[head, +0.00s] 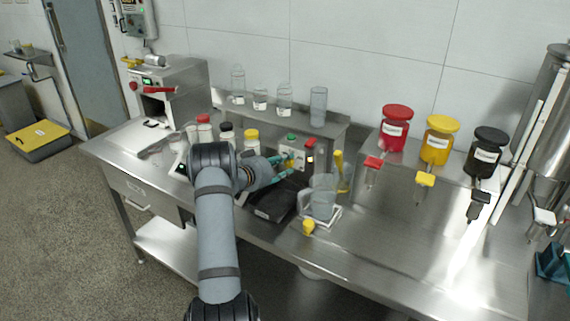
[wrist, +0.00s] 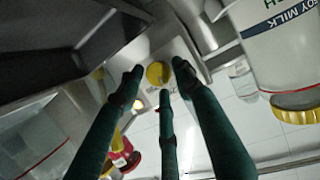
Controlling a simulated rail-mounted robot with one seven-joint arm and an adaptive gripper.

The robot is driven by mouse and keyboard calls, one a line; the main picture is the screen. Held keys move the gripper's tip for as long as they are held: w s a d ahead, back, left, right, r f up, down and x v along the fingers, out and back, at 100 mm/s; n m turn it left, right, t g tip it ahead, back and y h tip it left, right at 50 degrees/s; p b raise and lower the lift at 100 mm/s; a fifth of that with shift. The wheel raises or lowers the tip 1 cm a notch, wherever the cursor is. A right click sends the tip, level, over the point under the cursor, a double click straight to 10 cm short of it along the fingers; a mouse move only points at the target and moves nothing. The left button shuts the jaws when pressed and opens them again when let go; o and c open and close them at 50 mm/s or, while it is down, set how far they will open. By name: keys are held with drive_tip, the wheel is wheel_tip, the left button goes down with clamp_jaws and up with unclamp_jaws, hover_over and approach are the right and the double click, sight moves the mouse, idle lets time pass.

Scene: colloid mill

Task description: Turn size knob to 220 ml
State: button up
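The size knob (wrist: 158,73) is a round yellow knob on a pale metal panel in the wrist view. The panel (head: 299,154) shows in the head view as a small box with a green button on top. My gripper (wrist: 158,82) has green fingers pointing at the knob, with tips on both sides of it and one below. The fingers are spread, and I see a gap between them and the knob. In the head view my gripper (head: 281,166) is right in front of the panel and mostly hides the knob. The knob's scale markings are too small to read.
A soy milk container (wrist: 285,48) stands close to my fingers in the wrist view. A black tray (head: 272,203) lies below my gripper. A clear jug (head: 322,198) stands to the right. Glass jars line the shelf (head: 335,132) behind.

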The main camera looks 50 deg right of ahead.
drive_tip(key=v, duration=1.1)
drive_tip(key=shift+a, duration=0.15)
drive_tip(key=x, duration=1.2)
